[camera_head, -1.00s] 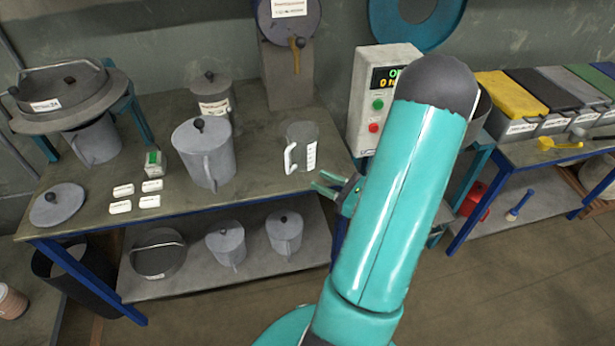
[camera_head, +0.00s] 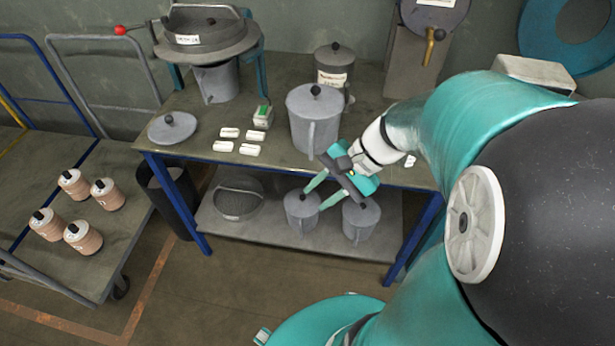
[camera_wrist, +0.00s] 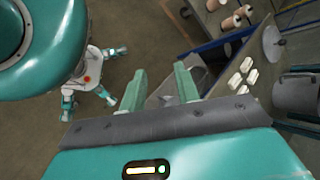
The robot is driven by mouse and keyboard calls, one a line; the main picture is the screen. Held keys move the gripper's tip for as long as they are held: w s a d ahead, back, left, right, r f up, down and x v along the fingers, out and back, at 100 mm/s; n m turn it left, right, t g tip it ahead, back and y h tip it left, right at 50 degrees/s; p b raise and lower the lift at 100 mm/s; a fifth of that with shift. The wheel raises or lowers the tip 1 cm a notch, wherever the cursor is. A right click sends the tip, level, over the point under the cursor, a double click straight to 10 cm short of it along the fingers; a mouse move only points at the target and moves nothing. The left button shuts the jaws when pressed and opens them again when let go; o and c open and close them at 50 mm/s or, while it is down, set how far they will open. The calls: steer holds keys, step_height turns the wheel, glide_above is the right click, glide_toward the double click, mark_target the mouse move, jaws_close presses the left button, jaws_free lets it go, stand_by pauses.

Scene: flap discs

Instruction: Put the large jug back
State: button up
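The large grey jug (camera_head: 313,118), with a lid and a black knob, stands upright near the front edge of the bench top; its handle faces the front.
The bench top (camera_head: 200,105) also bears a sieve machine (camera_head: 208,38), a loose lid (camera_head: 172,127), several white labels, a small green-topped box (camera_head: 263,117) and a canister (camera_head: 335,66). A dark bin (camera_head: 168,190) and a trolley (camera_head: 75,275) with spools stand left. My arm hides the bench's right end.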

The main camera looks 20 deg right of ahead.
steer(key=s+a+r+n+t+h, duration=0.3)
steer(key=r+n+h, duration=0.4)
steer(key=r+n, duration=0.3)
steer(key=shift+s+a+n+h, duration=0.15)
steer(key=shift+a+n+h, duration=0.15)
steer(key=shift+a+n, duration=0.6)
steer(key=shift+d, duration=0.2)
